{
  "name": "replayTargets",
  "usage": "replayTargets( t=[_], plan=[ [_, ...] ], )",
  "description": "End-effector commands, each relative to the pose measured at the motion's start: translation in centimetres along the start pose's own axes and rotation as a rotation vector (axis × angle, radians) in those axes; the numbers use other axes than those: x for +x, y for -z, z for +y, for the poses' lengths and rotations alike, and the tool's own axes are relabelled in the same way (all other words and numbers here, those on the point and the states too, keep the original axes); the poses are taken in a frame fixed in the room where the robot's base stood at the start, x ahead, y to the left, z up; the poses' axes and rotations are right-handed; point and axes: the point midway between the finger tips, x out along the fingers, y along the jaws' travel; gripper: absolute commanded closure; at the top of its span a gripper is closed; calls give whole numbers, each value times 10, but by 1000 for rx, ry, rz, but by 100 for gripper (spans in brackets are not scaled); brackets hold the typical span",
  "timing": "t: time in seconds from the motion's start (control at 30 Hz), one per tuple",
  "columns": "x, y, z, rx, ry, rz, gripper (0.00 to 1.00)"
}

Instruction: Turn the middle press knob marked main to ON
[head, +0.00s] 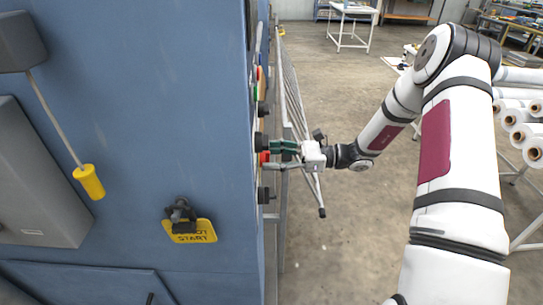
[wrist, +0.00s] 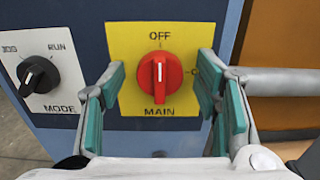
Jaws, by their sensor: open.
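The main knob (wrist: 160,78) is red and sits on a yellow plate (wrist: 125,40) marked OFF above and MAIN below. Its white pointer line points up at OFF. A mark at the plate's right is mostly hidden by a finger. My gripper (wrist: 162,74) is open, with one green-padded finger on each side of the knob and a gap on both sides. In the head view my gripper (head: 276,148) reaches from the right to the side face of the blue press (head: 150,130); the knob there is hard to make out.
A black MODE knob (wrist: 38,76) on a white plate, marked RUN at upper right, is left of the yellow plate. Other knobs line the press edge. A yellow tag (head: 190,231) and a yellow pendant (head: 88,182) are on the press's near face. Open floor (head: 345,240) lies right.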

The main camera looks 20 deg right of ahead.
Motion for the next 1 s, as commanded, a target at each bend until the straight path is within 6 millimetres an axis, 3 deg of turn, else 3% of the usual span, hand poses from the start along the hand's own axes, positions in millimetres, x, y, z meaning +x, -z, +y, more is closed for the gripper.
replayTargets(
  t=[0.33,0.53,1.0],
  plan=[
    [3,0,0,0,1,1,45],
    [3,0,0,0,0,1,89],
    [3,0,-1,88,0,0,89]
  ],
)
